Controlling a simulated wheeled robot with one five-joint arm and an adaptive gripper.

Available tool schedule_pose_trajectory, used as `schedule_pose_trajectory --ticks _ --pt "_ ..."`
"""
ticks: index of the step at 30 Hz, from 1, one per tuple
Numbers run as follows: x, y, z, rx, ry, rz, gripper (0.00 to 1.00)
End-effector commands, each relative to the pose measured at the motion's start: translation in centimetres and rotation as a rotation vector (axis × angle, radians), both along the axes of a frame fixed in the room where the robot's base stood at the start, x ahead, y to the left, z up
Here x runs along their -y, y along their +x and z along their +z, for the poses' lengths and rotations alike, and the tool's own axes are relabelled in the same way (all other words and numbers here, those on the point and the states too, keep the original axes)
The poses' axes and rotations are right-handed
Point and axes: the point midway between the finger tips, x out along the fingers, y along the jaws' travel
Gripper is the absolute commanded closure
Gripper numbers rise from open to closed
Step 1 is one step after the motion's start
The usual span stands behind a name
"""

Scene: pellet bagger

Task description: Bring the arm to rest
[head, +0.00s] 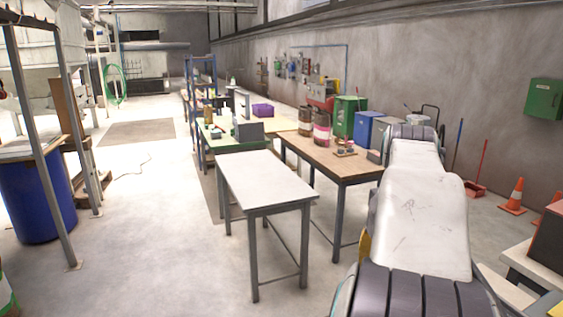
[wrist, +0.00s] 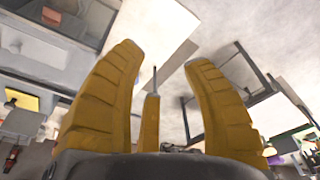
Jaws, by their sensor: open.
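My gripper (wrist: 168,62) shows in the wrist view with two thick ribbed yellow fingers spread wide apart. Nothing is held between them. A small yellow piece with a thin grey rod stands low between the fingers; I cannot tell what it belongs to. Pale floor and tilted table shapes lie beyond the fingertips, clear of them.
A bare white-topped table (head: 265,178) stands ahead, with a cluttered wooden table (head: 330,160) beside it. A blue barrel (head: 36,200) stands left. Floor between is open.

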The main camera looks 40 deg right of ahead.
Motion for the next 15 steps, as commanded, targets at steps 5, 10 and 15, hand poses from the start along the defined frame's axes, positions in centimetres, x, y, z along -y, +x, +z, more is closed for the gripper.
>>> schedule_pose_trajectory --ticks 5,10,15 --pt "-7.7 3.4 -1.9 0.038 -0.04 0.248 0.56" --pt "-14.5 4.3 -4.3 0.081 -0.067 0.467 0.56" --pt "-20.0 3.4 -6.9 0.128 -0.083 0.665 0.56"
